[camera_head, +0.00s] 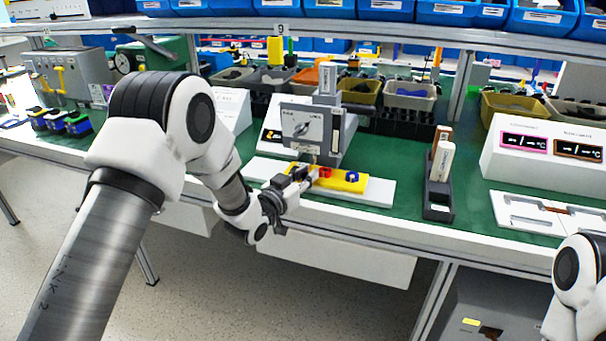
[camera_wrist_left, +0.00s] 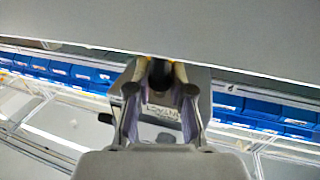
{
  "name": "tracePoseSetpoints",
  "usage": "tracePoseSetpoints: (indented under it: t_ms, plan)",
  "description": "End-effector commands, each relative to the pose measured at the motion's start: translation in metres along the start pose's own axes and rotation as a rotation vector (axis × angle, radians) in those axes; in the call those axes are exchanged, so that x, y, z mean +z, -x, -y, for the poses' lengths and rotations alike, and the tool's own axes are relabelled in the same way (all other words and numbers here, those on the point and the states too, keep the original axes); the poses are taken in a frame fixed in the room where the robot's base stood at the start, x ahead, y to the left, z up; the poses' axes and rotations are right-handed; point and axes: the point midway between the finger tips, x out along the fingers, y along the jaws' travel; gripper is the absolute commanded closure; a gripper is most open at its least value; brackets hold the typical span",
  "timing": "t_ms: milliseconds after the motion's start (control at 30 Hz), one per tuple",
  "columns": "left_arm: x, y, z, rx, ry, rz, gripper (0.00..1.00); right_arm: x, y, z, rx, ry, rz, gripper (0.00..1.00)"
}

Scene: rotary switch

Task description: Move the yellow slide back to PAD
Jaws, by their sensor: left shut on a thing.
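The yellow slide (camera_head: 350,182) lies flat on a long white base (camera_head: 379,194) on the green bench, with a red and a blue piece on top. My left gripper (camera_head: 300,182) is at the slide's left end and shut on it; the arm and fingers partly hide the contact. In the left wrist view my left gripper (camera_wrist_left: 160,105) shows both fingers, with a dark rounded part (camera_wrist_left: 160,74) between them. I cannot read a PAD mark. My right arm shows at the lower right edge, its gripper not clearly visible.
A grey box with a rotary switch (camera_head: 302,128) stands just behind the slide. A dark holder (camera_head: 438,200) with an upright white block stands to the right. A white slotted board (camera_head: 528,214) lies farther right. Bins line the back.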

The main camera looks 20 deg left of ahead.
Motion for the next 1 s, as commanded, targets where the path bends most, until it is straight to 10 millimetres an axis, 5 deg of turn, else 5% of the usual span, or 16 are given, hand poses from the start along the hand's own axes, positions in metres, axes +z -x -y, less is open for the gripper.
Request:
tracePoseSetpoints:
  t_ms: [267,600,633,700,1000]
  plan:
    - [-0.002,-0.011,-0.04,0.003,-0.004,-0.003,1.0,0.0,0.0,0.0,0.0,0.002,0.0,1.0]
    - [-0.002,-0.012,-0.044,0.003,-0.003,-0.004,1.0,0.0,0.0,0.0,0.0,0.002,0.0,1.0]
    - [-0.002,-0.012,-0.044,0.003,-0.003,-0.004,0.72,0.0,0.0,0.0,0.0,0.002,0.0,1.0]
    - [-0.002,-0.012,-0.044,0.003,-0.003,-0.004,0.53,0.0,0.0,0.0,0.0,0.002,0.0,1.0]
    - [-0.001,-0.011,-0.044,0.001,-0.002,-0.003,0.53,0.0,0.0,0.0,0.0,0.002,0.0,1.0]
